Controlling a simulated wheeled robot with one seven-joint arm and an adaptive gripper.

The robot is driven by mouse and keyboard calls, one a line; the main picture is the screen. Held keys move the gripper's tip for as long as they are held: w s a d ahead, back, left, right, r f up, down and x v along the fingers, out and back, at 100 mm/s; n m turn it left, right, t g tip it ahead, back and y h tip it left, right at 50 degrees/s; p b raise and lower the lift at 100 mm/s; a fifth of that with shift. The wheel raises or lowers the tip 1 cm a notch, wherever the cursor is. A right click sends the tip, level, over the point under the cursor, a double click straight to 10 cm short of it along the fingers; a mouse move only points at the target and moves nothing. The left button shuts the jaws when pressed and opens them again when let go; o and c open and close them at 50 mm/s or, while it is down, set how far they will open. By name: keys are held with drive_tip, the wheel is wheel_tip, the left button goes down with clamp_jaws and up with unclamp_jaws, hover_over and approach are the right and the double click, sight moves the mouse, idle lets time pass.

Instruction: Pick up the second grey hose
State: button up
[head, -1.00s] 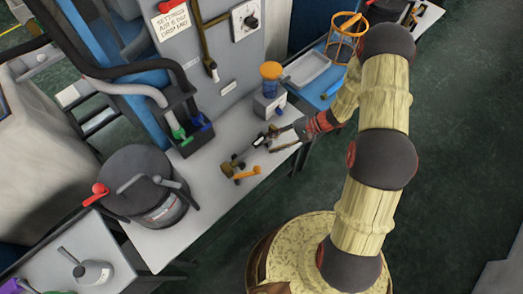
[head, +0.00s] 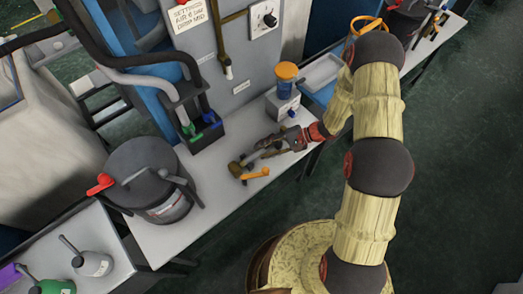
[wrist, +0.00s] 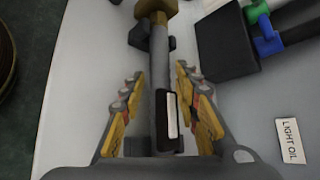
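A short grey hose-like tube (wrist: 160,75) with a brass end fitting (wrist: 155,8) runs up the middle of the wrist view. A dark piece with a white strip (wrist: 172,115) sits on its lower part. In the head view the grey tube (head: 252,157) lies by the brass fitting and an orange lever (head: 256,174) on the grey table. My gripper (wrist: 158,88) is open, its yellow and grey fingers on either side of the tube with gaps showing. In the head view my gripper (head: 268,145) partly hides it. Another grey hose (head: 148,78) runs to a green nozzle (head: 189,129).
A black holder (head: 208,137) with green and blue (head: 209,117) nozzles stands behind. A dark lidded drum (head: 150,175) is at left. A small grey unit with an orange-topped jar (head: 285,75) stands behind my gripper. The table front is clear.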

drive_tip(key=shift+c, duration=0.2)
drive_tip(key=c, duration=0.7)
drive_tip(key=shift+r, duration=0.1)
clamp_jaws()
